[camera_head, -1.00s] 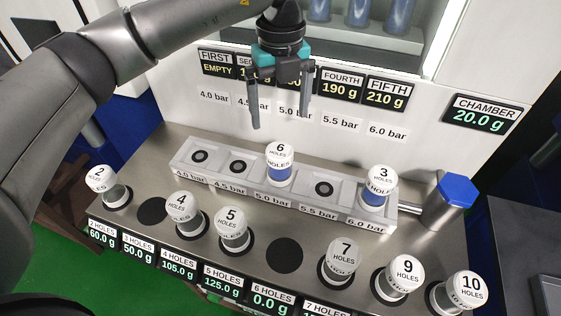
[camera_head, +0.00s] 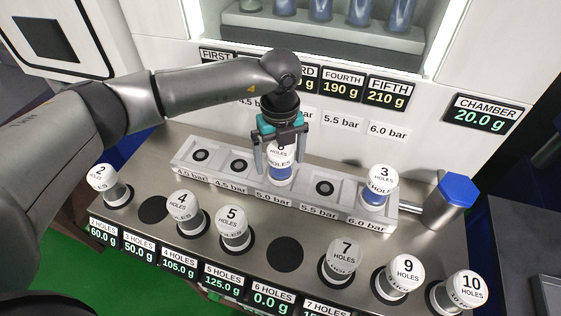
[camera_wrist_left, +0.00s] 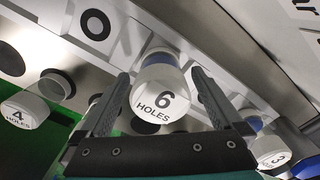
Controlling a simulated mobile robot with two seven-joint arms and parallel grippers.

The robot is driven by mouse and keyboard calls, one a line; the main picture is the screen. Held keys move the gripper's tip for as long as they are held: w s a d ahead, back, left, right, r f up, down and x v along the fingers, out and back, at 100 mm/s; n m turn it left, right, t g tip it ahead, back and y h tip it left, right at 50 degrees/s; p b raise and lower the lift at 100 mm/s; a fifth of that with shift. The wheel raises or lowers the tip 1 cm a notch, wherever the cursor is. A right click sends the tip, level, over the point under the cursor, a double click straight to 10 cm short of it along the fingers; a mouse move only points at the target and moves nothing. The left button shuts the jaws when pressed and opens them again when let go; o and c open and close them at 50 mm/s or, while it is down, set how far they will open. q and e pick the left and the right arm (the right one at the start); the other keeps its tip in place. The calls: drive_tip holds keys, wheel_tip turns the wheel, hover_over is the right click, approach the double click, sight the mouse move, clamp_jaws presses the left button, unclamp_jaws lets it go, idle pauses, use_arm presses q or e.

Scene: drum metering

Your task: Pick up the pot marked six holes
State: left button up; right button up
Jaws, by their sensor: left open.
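The pot marked six holes (camera_head: 281,166) stands upright in the 5.0 bar socket, the middle one of the grey block (camera_head: 225,181). It has a white lid and a blue band. My left gripper (camera_head: 280,160) is open and has come down over it, with a finger at each side of the lid. In the left wrist view the lid reading 6 HOLES (camera_wrist_left: 160,97) lies between the two open fingers (camera_wrist_left: 165,85). Whether the fingers touch the pot cannot be told. My right gripper is not in view.
The 3 holes pot (camera_head: 379,187) stands in the 6.0 bar socket, right of the six. Pots 4 (camera_head: 185,213), 5 (camera_head: 233,228) and 7 (camera_head: 340,260) stand along the front. A blue-capped fitting (camera_head: 452,192) is at the block's right end. Other block sockets are empty.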

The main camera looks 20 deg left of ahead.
use_arm(q)
clamp_jaws()
idle(0.8)
